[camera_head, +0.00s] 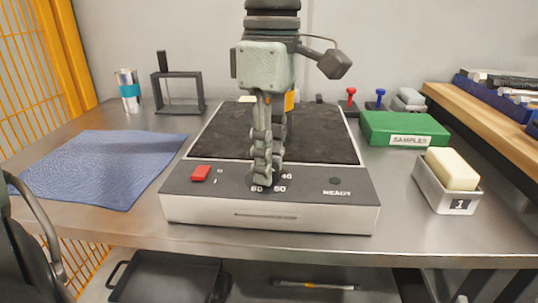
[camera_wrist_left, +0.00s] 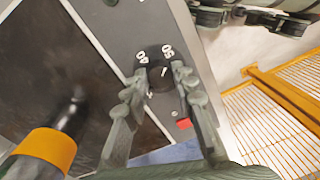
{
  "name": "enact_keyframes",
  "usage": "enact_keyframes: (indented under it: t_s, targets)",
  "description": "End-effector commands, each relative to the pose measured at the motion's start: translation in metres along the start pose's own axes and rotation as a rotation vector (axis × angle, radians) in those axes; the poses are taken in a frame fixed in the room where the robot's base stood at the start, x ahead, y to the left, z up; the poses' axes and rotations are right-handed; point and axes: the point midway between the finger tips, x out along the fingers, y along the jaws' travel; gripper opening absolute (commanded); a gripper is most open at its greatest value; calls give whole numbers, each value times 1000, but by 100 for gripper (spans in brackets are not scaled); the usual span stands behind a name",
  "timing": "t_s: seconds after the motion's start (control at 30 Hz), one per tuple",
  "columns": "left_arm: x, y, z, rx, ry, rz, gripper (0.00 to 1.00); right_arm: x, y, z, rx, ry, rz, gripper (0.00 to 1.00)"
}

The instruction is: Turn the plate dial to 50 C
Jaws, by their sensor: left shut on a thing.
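The hot plate (camera_head: 345,190) stands on the steel bench, with printed numbers 40, 50 and 60 around its dial on the front panel. My left gripper (camera_head: 266,182) reaches down from above, shut on the dial, and hides most of it in the head view. In the left wrist view the round black dial (camera_wrist_left: 158,79) sits between the fingers, with a white mark on it, near the printed 40 and 50. The exact reading is hard to tell. Part of what looks like my right gripper (camera_wrist_left: 235,14) shows at the wrist view's top edge, cut off; it is outside the head view.
A red switch (camera_head: 201,173) is left of the dial. A blue cloth (camera_head: 95,165) lies to the left. A black stand (camera_head: 178,93) is behind it. A green samples box (camera_head: 403,128) and a tray (camera_head: 440,195) with a pale block are on the right.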

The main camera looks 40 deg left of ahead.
Motion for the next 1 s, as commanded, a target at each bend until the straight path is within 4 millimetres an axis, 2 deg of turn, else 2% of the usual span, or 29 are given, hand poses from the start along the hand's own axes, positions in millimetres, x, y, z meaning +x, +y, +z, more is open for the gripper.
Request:
enact_keyframes:
  t_s: [0.27, 0.3, 0.47, 0.8, 0.87, 1.0]
  targets:
    - [1, -1, -1, 0, 4, -3, 0, 2, 1, -4, -3, 12, 1, 74]
    - [1, -1, -1, 0, 4, -3, 27, 2, 1, -5, -4, 14, 1, 74]
    - [1, 0, -1, 0, 2, -2, 47, 2, 1, -6, -4, 18, 1, 74]
    - [-3, 0, 0, -1, 1, 1, 47, 0, 1, -1, -3, 6, 1, 74]
    - [-8, 1, 0, -1, 1, 3, 47, 1, 1, -2, -3, 7, 1, 74]
    - [-32, 1, 0, -1, -1, 5, 47, 1, 1, -2, -2, 8, 1, 74]
